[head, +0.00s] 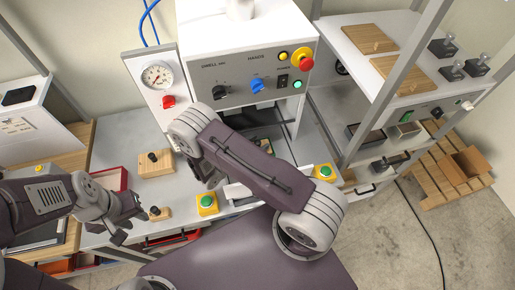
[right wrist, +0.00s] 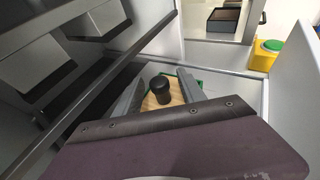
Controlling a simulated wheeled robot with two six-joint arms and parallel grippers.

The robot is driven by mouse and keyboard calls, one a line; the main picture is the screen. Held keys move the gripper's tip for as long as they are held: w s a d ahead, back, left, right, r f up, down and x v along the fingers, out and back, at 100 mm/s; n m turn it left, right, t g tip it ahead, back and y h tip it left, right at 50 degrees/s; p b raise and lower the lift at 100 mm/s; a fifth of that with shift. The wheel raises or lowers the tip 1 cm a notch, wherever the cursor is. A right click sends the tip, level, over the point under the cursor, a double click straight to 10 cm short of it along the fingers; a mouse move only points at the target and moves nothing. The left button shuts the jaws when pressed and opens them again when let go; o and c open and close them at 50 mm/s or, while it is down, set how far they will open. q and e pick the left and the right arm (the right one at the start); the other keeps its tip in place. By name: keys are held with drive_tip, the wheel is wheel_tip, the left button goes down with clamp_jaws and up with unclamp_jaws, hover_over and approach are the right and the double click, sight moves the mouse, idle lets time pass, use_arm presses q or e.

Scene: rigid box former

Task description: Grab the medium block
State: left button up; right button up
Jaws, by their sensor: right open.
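A wooden block with a black knob (right wrist: 160,98) shows between the fingertips of my right gripper (right wrist: 160,92) in the right wrist view. The gripper is open, and I cannot tell whether it touches the block. In the head view my right arm hides most of that area. A larger wooden block with a black knob (head: 153,165) lies on the grey bench, left of the machine. A smaller knobbed block (head: 158,214) lies nearer to me. My left gripper (head: 130,226) is left of the smaller block, its fingers apart and empty. I cannot tell by size which block is the medium one.
The machine's control panel (head: 255,75) stands behind my right arm. Yellow button boxes with green buttons (head: 207,204) (head: 325,172) flank the work area. A red tray (head: 110,179) sits at the left. A shelf rack (head: 400,75) with wooden boards is at the right.

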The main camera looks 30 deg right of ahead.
drive_tip(key=shift+d+f, duration=0.1)
clamp_jaws()
drive_tip(key=shift+w+r, duration=0.1)
drive_tip(key=shift+r, duration=0.35)
drive_tip(key=r, duration=0.2)
drive_tip(key=s+r+b, duration=0.1)
drive_tip(key=shift+d+r, duration=0.2)
drive_tip(key=shift+r, duration=0.15)
drive_tip(key=s+d+r+p, duration=0.3)
drive_tip(key=s+d+r, duration=0.2)
drive_tip(key=s, duration=0.4)
drive_tip(key=shift+d+r, duration=0.3)
drive_tip(key=shift+r, duration=0.5)
